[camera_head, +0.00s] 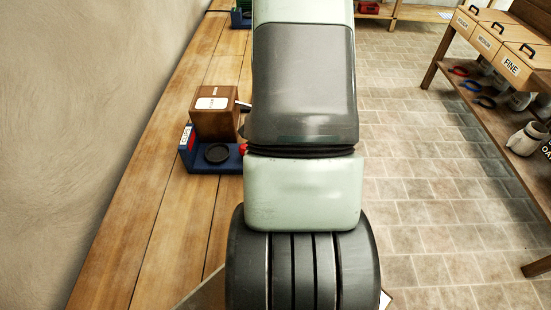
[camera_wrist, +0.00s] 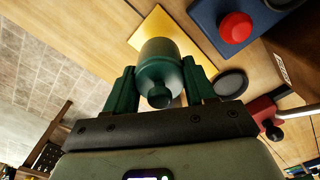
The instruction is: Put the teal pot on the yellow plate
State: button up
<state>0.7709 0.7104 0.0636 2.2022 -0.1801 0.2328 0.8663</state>
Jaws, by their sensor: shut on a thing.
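In the wrist view, my gripper (camera_wrist: 160,82) has its two green fingers closed on the sides of the teal pot (camera_wrist: 160,62), a dark rounded pot with a small knob-like end facing the camera. The yellow plate (camera_wrist: 152,27) is a flat square on the wooden bench behind the pot, which covers part of it. I cannot tell how high the pot is above the plate. In the head view my own arm fills the middle and hides the gripper, pot and plate.
The wrist view shows a red knob (camera_wrist: 236,27) and the disc (camera_wrist: 230,82) right of the pot. A wall borders the bench at left. A rack with labelled boxes (camera_head: 517,62) is at right.

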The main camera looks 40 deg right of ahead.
jog(key=shift+f, duration=2.55)
jog(key=shift+f, duration=0.15)
jog(key=o, duration=1.5)
notch_tip(320, 180, up, 12)
jog(key=shift+r, duration=0.2)
